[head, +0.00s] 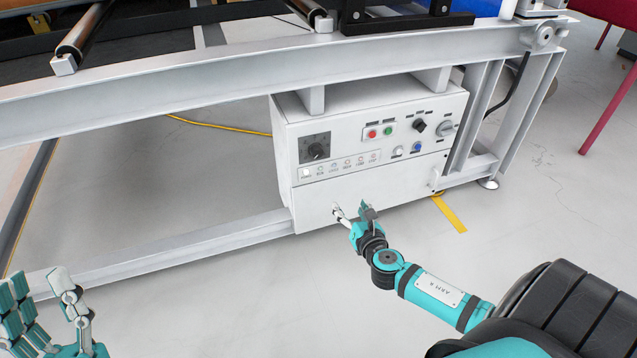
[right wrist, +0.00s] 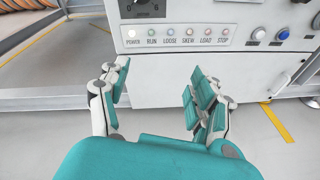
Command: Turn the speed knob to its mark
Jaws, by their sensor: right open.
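The speed knob (head: 315,151) is a black knob on a dark square dial plate, at the left of the white control box's front. In the right wrist view only the bottom of the speed knob's dial (right wrist: 143,8) shows, cut off by the top edge; the knob's pointer and the mark are too small to make out. My right gripper (head: 351,208) is open and empty, in front of and below the dial. In its wrist view the two fingers of the gripper (right wrist: 160,75) stand apart below the lamp row. My left gripper (head: 40,284) is open and empty at the lower left, far from the box.
The control box (head: 318,212) hangs under a grey frame beam (head: 150,98). Beside the dial are a red button (head: 372,134), a green button (head: 388,131), a black selector (head: 419,126) and a grey rotary switch (head: 446,129). A lower rail (head: 180,245) runs left. Floor in front is clear.

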